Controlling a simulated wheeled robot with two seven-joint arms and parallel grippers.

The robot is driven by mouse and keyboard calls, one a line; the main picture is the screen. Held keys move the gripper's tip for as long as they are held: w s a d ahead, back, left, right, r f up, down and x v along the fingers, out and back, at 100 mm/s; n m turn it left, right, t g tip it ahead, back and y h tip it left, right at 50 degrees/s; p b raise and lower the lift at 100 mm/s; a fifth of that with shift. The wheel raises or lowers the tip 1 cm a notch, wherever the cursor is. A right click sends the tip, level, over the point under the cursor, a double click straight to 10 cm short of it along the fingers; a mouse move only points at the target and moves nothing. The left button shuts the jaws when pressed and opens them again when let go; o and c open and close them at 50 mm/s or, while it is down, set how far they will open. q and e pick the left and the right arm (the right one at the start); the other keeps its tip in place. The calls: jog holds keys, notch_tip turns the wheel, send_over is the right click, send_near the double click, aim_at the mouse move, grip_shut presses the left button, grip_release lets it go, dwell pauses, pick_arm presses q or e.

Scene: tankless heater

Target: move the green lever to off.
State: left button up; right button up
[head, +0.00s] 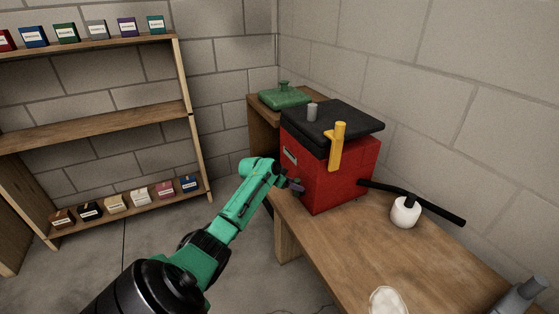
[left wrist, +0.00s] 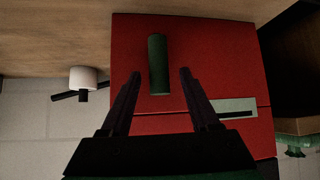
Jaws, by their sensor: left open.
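The heater is a red box (head: 335,180) with a dark lid, standing on a wooden bench; its red face fills the middle of the left wrist view (left wrist: 215,60). The green lever (left wrist: 158,64) is a short dark green bar on that face. In the head view I cannot make it out; it is hidden around my gripper. My left gripper (head: 295,187) is at the box's left-hand face, open. In the left wrist view its fingertips (left wrist: 160,74) lie on either side of the lever, with gaps; I cannot tell the depth between them. My right gripper is not in view.
A yellow lever (head: 338,146) stands on the box's front corner. A black bar (head: 435,207) and white round object (head: 406,212) are to its right. A green lidded object (head: 285,96) is behind. Shelves (head: 90,126) with small boxes stand left. Floor between is clear.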

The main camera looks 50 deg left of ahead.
pick_arm(q)
jog(key=v, duration=1.2)
jog(key=shift+r+p, duration=0.2)
jog(key=shift+p, duration=0.25)
jog(key=shift+s, duration=0.1)
